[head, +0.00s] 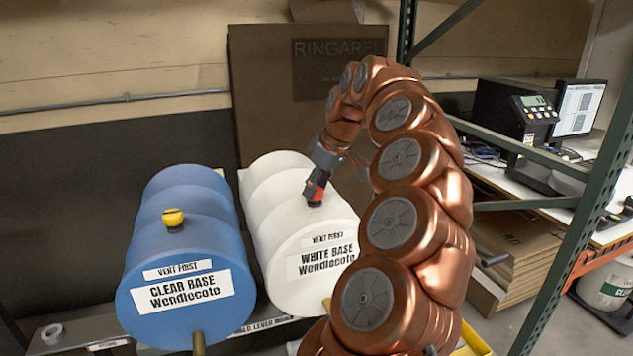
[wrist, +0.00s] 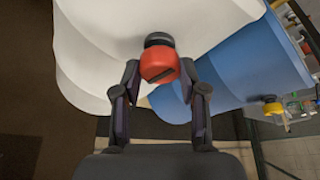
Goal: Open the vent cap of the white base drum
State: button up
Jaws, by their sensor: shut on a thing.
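The white base drum (head: 290,225) lies on its side, with its labelled end facing forward. Its red vent cap (head: 317,197) sits on top near the front end, partly hidden by my gripper (head: 318,184). In the wrist view the red cap (wrist: 160,66) lies between the fingertips of my gripper (wrist: 160,72), with a dark round base behind it against the white drum (wrist: 100,50). My gripper is shut on the cap. I cannot tell whether the cap is loosened.
The blue clear base drum (head: 180,255) lies close on the left with a yellow vent cap (head: 173,219) on top. A green rack post (head: 590,190) stands on the right. A bench with a scale and monitor (head: 577,110) is behind it.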

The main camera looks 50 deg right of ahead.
jog(key=shift+n+y+p, duration=0.3)
jog(key=shift+n+p, duration=0.05)
jog(key=shift+n, duration=0.45)
jog(key=o, duration=1.1)
jog(key=shift+o, duration=0.2)
jog(key=v, duration=0.7)
jog(key=shift+r, duration=0.25)
